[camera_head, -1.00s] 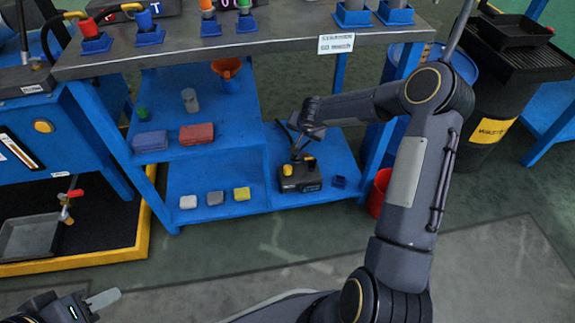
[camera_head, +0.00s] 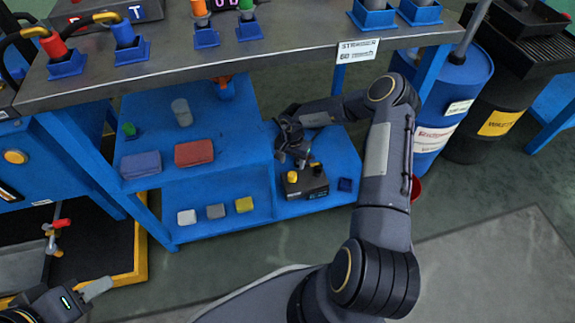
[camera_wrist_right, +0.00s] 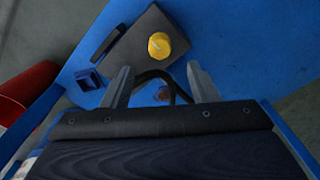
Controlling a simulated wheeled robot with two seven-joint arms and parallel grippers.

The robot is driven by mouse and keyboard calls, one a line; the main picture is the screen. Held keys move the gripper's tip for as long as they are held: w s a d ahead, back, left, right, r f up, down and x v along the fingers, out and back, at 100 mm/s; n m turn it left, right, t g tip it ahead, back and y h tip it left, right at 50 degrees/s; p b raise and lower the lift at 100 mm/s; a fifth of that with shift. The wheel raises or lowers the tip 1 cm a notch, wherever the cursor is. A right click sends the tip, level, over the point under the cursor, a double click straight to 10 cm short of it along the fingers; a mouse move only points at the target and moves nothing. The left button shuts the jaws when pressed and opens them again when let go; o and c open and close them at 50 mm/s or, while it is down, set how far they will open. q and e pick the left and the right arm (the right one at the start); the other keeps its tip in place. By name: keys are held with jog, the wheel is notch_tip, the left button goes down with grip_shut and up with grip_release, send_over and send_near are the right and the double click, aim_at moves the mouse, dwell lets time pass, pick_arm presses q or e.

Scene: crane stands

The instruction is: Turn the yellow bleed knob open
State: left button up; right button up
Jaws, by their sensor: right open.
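The yellow bleed knob (camera_head: 292,177) sits on top of a dark box (camera_head: 309,188) on the lower blue shelf in the head view. The knob also shows in the right wrist view (camera_wrist_right: 159,45), beyond and between the fingertips, apart from both. My right gripper (camera_wrist_right: 160,72) is open and empty, with its fingers spread on either side of a dark curved hose. In the head view my right gripper (camera_head: 298,155) is just above the box, partly hidden by its own wrist. My left gripper (camera_head: 92,290) is at the lower left, far from the box; its opening is unclear.
A red bucket (camera_wrist_right: 40,85) is close by on the floor. The metal worktop (camera_head: 290,52) overhangs the shelves. Several small blocks, including a yellow one (camera_head: 244,204), lie left of the box.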

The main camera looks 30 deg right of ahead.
aim_at(292, 175)
notch_tip(292, 175, down, 8)
jog(key=b, duration=0.3)
jog(key=shift+r+b, duration=0.15)
jog(key=shift+b, duration=0.25)
jog(key=c, duration=1)
jog(key=shift+r, duration=0.1)
